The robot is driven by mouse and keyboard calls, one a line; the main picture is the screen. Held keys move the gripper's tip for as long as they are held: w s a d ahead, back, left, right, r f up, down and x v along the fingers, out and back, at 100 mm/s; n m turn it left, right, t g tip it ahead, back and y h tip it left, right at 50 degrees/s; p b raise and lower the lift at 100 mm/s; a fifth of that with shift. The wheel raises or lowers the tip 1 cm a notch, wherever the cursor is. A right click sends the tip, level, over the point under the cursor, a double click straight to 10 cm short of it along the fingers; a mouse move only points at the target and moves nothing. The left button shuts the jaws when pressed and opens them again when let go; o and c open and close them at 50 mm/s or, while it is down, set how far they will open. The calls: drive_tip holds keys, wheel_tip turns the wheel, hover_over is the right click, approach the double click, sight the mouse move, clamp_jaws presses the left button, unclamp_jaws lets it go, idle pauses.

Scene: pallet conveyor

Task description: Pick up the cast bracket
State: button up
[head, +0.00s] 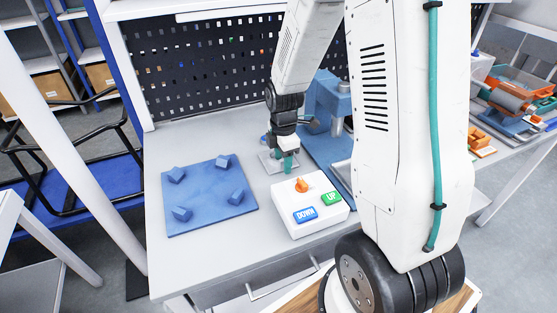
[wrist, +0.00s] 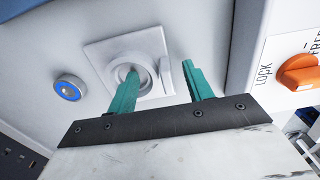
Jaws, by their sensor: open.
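The cast bracket (wrist: 155,45) looks like a pale grey square plate with a round, hollow boss and a small upright lug beside it. In the head view the bracket (head: 265,161) lies on the grey bench, partly hidden by my gripper (head: 288,160). In the wrist view my gripper (wrist: 160,70) is open with two teal fingers. The left finger overlaps the boss opening, and the right finger is to the right of the lug. Nothing is held. I cannot tell whether the fingers touch the bracket.
A white control box (head: 285,212) with an orange knob (head: 302,184) and DOWN and UP buttons stands just in front. A blue plate (head: 205,200) with several blocks lies left. A blue press (head: 325,100) stands behind right.

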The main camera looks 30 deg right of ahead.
clamp_jaws()
wheel_tip(320, 180, up, 10)
idle(0.6)
